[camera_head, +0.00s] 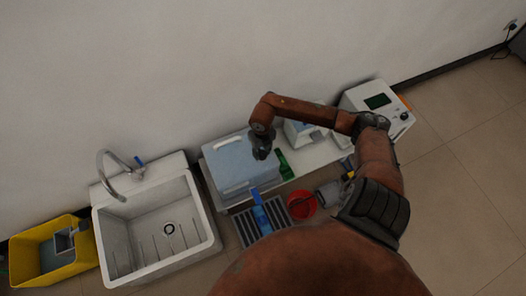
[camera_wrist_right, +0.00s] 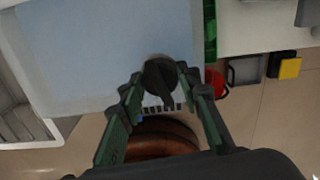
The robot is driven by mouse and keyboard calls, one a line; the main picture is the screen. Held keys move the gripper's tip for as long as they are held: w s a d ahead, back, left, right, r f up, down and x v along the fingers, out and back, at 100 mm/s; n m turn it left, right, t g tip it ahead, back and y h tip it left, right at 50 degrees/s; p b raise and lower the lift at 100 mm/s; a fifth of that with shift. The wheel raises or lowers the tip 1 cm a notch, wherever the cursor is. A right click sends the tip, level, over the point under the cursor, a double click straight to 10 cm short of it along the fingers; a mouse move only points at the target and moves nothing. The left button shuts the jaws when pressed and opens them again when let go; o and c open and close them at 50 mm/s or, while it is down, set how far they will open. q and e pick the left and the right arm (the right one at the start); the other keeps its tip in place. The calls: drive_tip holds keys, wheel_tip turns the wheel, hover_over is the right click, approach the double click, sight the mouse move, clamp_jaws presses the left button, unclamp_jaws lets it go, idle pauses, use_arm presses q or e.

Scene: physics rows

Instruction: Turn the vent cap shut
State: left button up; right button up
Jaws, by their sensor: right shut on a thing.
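The vent cap (camera_wrist_right: 160,79) is a dark round knob with a raised grip bar, on the pale blue top of a box (camera_wrist_right: 85,50) in the right wrist view. The box (camera_head: 226,163) also shows in the head view, at the left end of the bench. My right gripper (camera_wrist_right: 161,82) has its two green-grey fingers on either side of the cap, shut on it. In the head view my right gripper (camera_head: 261,150) points down over the right part of the box top and hides the cap. My left gripper is not in view.
A white sink (camera_head: 206,222) and a yellow bin (camera_head: 24,272) stand left. A green item (camera_head: 285,166) lies beside the box. A red bucket (camera_head: 302,204) and a dark slotted rack (camera_head: 246,233) are in front. A white device with a screen (camera_head: 378,102) stands at right.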

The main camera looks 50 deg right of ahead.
drive_tip(key=shift+d+n, duration=0.1)
drive_tip(key=shift+n, duration=0.8)
drive_tip(key=n, duration=0.2)
drive_tip(key=shift+n, duration=1.3)
drive_tip(key=n, duration=0.4)
drive_tip(key=shift+n, duration=0.3)
drive_tip(key=n, duration=0.2)
drive_tip(key=shift+n, duration=0.3)
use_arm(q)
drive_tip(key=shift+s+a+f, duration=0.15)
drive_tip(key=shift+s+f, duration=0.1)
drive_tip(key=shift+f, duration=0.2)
use_arm(e)
drive_tip(key=shift+s+n, duration=0.1)
drive_tip(key=shift+n, duration=0.4)
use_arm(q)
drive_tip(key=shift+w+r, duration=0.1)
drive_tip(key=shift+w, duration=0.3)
